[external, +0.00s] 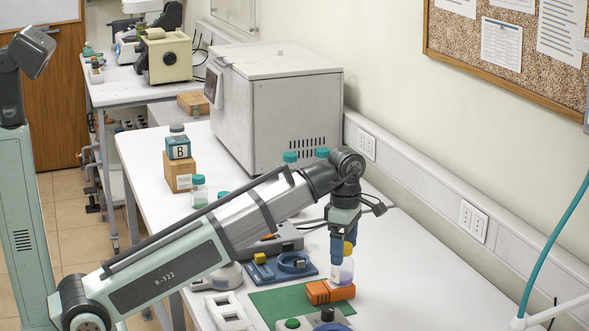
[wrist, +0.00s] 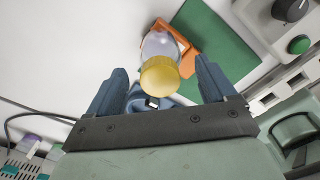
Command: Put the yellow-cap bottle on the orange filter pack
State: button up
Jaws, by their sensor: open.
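The bottle with a yellow cap (external: 347,248) and clear body (external: 341,272) appears to stand upright on the orange filter pack (external: 330,292), whose edges show beyond and beside its base. My gripper (external: 343,238) is directly above it, pointing down. In the wrist view, the yellow cap (wrist: 160,75) lies between my gripper's (wrist: 160,84) two blue fingers, with a gap on each side; the jaws are open. The bottle's body (wrist: 159,45) and the orange pack (wrist: 188,52) show past the cap. The exact contact under the bottle is partly hidden.
A green mat (external: 282,303) lies beside the pack. A blue holder (external: 290,262) is behind it, and a device with a green button (external: 292,323) is in front. A large grey oven (external: 272,105) and teal-capped bottles (external: 199,192) stand farther back. The table right of the pack is clear.

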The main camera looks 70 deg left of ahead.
jog(key=shift+r, duration=1.7)
